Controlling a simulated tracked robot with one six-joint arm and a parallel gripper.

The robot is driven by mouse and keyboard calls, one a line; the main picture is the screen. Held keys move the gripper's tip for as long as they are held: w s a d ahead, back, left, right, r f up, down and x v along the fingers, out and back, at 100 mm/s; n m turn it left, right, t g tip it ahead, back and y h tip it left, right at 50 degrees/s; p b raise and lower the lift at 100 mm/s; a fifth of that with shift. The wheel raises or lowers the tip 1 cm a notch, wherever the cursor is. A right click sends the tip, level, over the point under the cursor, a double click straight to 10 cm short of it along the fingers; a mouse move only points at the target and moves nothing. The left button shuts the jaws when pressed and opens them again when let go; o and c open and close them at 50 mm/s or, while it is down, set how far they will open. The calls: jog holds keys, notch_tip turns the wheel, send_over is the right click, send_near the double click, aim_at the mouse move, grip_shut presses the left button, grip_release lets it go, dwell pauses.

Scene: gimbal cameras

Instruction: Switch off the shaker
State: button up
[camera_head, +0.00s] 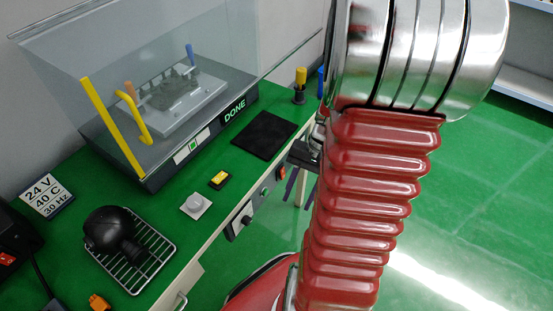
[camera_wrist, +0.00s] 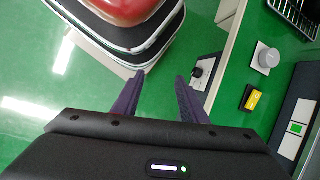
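The shaker (camera_head: 150,180) is a dark-based machine under a clear cover on the green bench, with a lit "DONE" display (camera_head: 235,111) and a green-lit panel button (camera_head: 193,146). That green button (camera_wrist: 296,128) also shows in the wrist view at the right. On the bench's front face, a panel holds a black knob (camera_head: 246,220) and a red switch (camera_head: 281,173). In the wrist view the knob (camera_wrist: 197,72) is beyond and right of my gripper (camera_wrist: 160,75). The gripper's purple fingers are apart with nothing between them; the red switch is not visible there.
On the bench are a yellow-black button block (camera_head: 220,180), a grey round knob on a plate (camera_head: 196,205), a black mat (camera_head: 264,135), a wire rack (camera_head: 138,270) with a black object, and a sign (camera_head: 46,195) reading 24 V, 40 C, 30 Hz. Green floor lies open rightward.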

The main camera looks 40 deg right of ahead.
aim_at(283, 172)
jog(key=s+d+f+m+t+y, duration=0.1)
jog(key=d+f+m+t+y, duration=0.2)
jog(key=f+m+t, duration=0.35)
jog(key=s+d+f+m+t+y, duration=0.1)
jog(key=d+f+m+t+y, duration=0.2)
jog(key=f+m, duration=0.55)
jog(key=w+d+f+m+t+h, duration=0.1)
jog(key=w+d+m+t+h, duration=0.3)
jog(key=d+t, duration=0.4)
jog(key=shift+w+d+f+m+h, duration=0.15)
jog(key=shift+d+f+m+h, duration=0.25)
jog(key=shift+m, duration=0.5)
jog(key=shift+w+a+r, duration=0.1)
jog(key=shift+a+r, duration=0.05)
jog(key=shift+x, duration=6.8)
jog(key=shift+r, duration=0.1)
grip_shut()
